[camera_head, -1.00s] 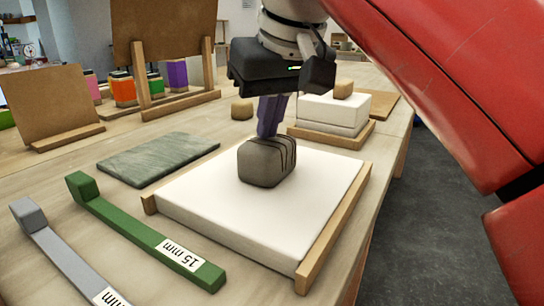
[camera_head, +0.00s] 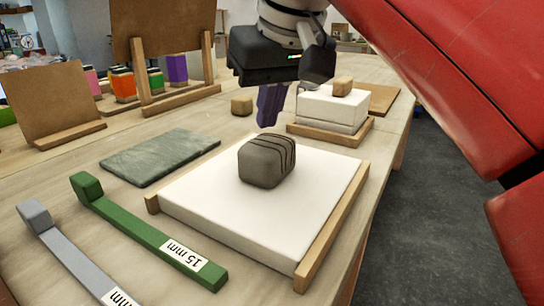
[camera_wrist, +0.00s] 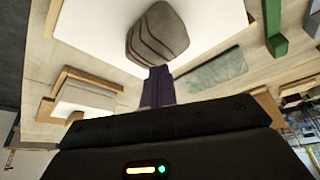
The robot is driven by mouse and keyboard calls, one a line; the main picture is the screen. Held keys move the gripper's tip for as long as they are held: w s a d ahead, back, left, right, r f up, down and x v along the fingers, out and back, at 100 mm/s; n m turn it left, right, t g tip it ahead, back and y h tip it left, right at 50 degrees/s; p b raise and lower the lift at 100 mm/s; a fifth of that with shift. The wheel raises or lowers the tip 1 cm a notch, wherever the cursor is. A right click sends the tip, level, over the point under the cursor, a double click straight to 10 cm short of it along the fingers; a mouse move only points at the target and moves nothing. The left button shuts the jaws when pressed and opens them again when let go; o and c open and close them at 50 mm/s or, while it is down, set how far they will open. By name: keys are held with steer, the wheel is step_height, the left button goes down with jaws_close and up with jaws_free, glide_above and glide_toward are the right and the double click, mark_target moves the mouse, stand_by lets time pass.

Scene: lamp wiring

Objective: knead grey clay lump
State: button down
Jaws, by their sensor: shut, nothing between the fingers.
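The grey clay lump (camera_head: 267,161) is a rounded block with several dark grooves across its top and side. It sits on a white slab (camera_head: 235,215) held between wooden strips. It also shows in the wrist view (camera_wrist: 157,35), beyond the fingertips. My gripper (camera_head: 267,122) is above and behind the lump, with its purple fingers together and nothing held. In the wrist view the fingers (camera_wrist: 158,72) point at the lump's near side. In the head view the fingertips are partly hidden or close to the lump's far edge; contact cannot be told.
A green bar (camera_head: 150,235) marked 15 mm and a grey bar (camera_head: 70,255) lie at the left. A green-grey slab (camera_head: 160,157) lies behind them. A white block stack (camera_head: 330,110) with a small tan block (camera_head: 343,86) stands behind right. Another tan block (camera_head: 241,106) lies behind.

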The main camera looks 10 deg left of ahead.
steer(key=shift+f+b, duration=0.75)
steer(key=shift+f, duration=0.35)
steer(key=shift+r, duration=0.15)
steer(key=shift+r+p, duration=1.1)
steer(key=shift+p, duration=0.25)
steer(key=shift+f, duration=0.25)
steer(key=shift+f+b, duration=0.75)
steer(key=shift+b, duration=0.05)
steer(key=shift+r, duration=0.1)
